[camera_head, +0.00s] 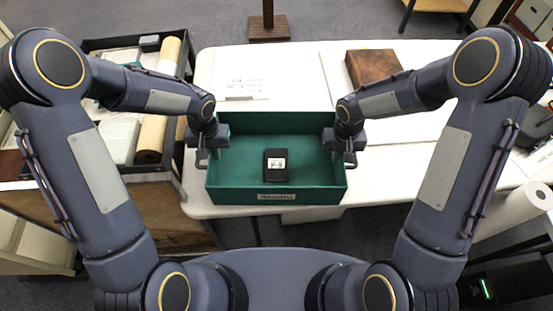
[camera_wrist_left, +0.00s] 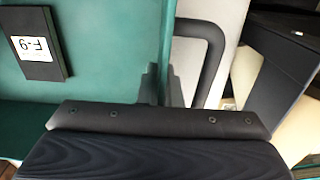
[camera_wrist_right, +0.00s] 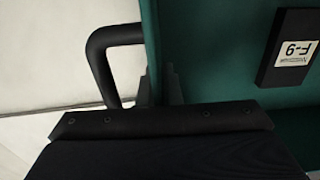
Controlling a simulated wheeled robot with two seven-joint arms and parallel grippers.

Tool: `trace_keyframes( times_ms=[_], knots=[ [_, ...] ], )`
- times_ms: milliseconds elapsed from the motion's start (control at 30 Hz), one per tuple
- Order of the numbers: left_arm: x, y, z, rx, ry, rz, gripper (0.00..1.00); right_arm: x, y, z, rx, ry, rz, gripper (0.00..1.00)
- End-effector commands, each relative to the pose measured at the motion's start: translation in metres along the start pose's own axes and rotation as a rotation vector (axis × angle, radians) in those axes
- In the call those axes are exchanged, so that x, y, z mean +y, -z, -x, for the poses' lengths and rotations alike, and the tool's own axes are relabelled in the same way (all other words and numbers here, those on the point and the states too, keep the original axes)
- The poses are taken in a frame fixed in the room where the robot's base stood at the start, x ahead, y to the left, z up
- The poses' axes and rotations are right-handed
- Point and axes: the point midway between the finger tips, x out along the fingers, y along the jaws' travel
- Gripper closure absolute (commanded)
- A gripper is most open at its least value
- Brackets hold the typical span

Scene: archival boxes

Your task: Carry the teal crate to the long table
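The teal crate (camera_head: 228,182) is upright at the near edge of the long white table (camera_head: 230,75); I cannot tell whether it rests on it or hangs just above. A black box with a white F-9 label (camera_head: 277,166) lies inside on its floor. My left gripper (camera_head: 212,143) is shut on the crate's left wall, its fingers on both sides of the wall in the left wrist view (camera_wrist_left: 162,85). My right gripper (camera_head: 343,145) is shut on the right wall likewise, also seen in the right wrist view (camera_wrist_right: 160,88). Black handles (camera_wrist_left: 208,45) stick out beside the fingers.
A dark-framed cart (camera_head: 165,172) with a rolled tan tube (camera_head: 152,130) and boxes stands at left. A brown box (camera_head: 374,67) and white sheets lie on the table's back and right. A paper roll (camera_head: 520,205) is at far right. The table beyond the crate is mostly clear.

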Motion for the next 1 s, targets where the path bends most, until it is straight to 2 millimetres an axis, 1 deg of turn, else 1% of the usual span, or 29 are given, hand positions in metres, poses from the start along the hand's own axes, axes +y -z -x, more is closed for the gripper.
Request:
trace_keyframes(
  times_ms=[467, 667, 767, 1000],
  knots=[
    [0.000, 0.000, 0.001, 0.001, 0.001, 0.001, 1.00, 0.000, 0.000, 0.001, 0.001, -0.001, 0.000, 1.00],
    [0.000, 0.001, 0.004, 0.002, 0.000, 0.001, 1.00, 0.000, 0.001, 0.004, 0.002, 0.000, 0.000, 1.00],
    [0.000, 0.001, 0.010, 0.002, 0.000, 0.001, 1.00, 0.000, 0.001, 0.010, 0.002, 0.000, 0.000, 1.00],
    [0.000, 0.001, 0.035, 0.002, 0.000, 0.001, 1.00, 0.000, 0.001, 0.035, 0.002, 0.000, 0.000, 1.00]
  ],
)
